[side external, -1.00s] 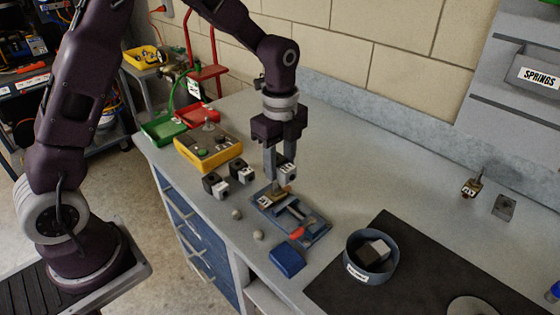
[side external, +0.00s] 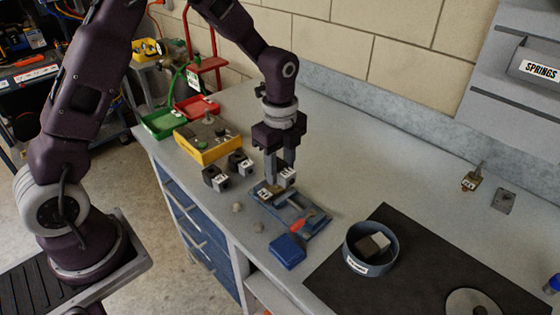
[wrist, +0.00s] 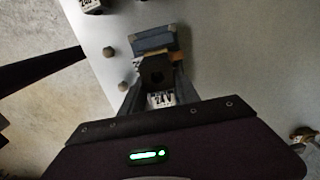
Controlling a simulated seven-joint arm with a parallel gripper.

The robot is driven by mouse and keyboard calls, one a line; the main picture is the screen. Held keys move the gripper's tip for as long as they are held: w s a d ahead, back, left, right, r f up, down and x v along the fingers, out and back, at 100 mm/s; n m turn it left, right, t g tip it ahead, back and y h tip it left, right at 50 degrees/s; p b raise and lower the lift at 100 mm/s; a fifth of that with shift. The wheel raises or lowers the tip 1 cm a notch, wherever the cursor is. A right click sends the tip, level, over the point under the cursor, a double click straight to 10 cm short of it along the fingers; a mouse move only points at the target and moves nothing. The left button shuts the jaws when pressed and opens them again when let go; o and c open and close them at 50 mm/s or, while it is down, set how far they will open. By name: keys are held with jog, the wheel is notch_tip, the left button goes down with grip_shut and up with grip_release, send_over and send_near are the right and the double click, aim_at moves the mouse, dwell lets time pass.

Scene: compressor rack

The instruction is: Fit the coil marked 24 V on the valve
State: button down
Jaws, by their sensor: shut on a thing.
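My gripper (side external: 280,178) is shut on a dark coil with a white marked block (side external: 287,177). In the wrist view the coil (wrist: 155,74) shows a round hole, and its white face reads 24V. The brass valve (side external: 267,191) with a small label sits in a blue fixture (side external: 314,224) on the bench. The coil is right over the valve, at or just above its top. The valve's stem is hidden by the coil and fingers, so I cannot tell how far the coil is down on it.
Two other coils (side external: 215,178) (side external: 240,163) stand left of the fixture. A yellow box (side external: 208,150) is behind them. A blue block (side external: 287,252) and a dark bowl (side external: 370,264) holding a coil are in front. Another brass valve (side external: 472,179) stands far right.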

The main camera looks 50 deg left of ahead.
jog(key=shift+f, duration=0.75)
jog(key=shift+f, duration=0.35)
jog(key=c, duration=0.8)
grip_release()
jog(key=shift+o, duration=0.4)
jog(key=o, duration=0.3)
